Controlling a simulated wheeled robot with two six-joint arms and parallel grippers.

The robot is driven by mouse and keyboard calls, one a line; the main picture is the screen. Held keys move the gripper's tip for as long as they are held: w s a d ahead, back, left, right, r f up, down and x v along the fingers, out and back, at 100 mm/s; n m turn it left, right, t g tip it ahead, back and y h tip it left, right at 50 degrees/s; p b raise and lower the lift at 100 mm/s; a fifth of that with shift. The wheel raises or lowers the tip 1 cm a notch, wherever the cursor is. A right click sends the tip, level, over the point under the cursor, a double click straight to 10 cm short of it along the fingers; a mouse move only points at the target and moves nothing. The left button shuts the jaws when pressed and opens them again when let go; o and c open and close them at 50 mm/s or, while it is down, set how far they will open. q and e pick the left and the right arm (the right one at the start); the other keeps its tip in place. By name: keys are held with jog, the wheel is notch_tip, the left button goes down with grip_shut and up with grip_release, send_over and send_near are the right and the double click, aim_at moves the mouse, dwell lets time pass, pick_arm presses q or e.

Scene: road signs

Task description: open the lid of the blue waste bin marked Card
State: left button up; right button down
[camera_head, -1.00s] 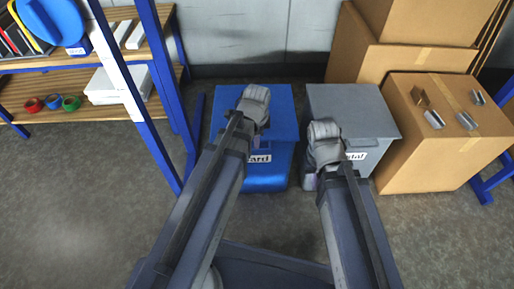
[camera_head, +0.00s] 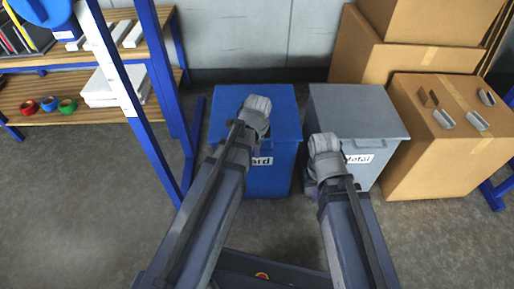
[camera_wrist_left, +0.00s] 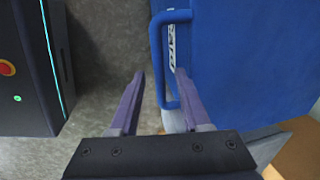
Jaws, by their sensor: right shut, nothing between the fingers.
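The blue bin marked Card (camera_head: 270,180) stands on the floor in the head view, its flat lid (camera_head: 226,110) looking shut. The end of my left arm covers part of the lid and label. In the left wrist view, the bin's blue handle (camera_wrist_left: 160,65) runs in front of its label (camera_wrist_left: 171,50). My left gripper (camera_wrist_left: 160,85) is open, with the lower part of the handle appearing between its fingers; contact cannot be told. My right gripper (camera_head: 316,195) is shut and empty, low beside the grey bin, and mostly hidden behind its own wrist.
A grey bin (camera_head: 360,105) marked Metal stands just right of the blue one. Cardboard boxes (camera_head: 440,160) are stacked at the right. A shelf (camera_head: 80,92) with blue posts stands at the left, one post close to the blue bin. The wall is behind.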

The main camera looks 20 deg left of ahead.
pick_arm(q)
grip_shut()
dwell(1.3)
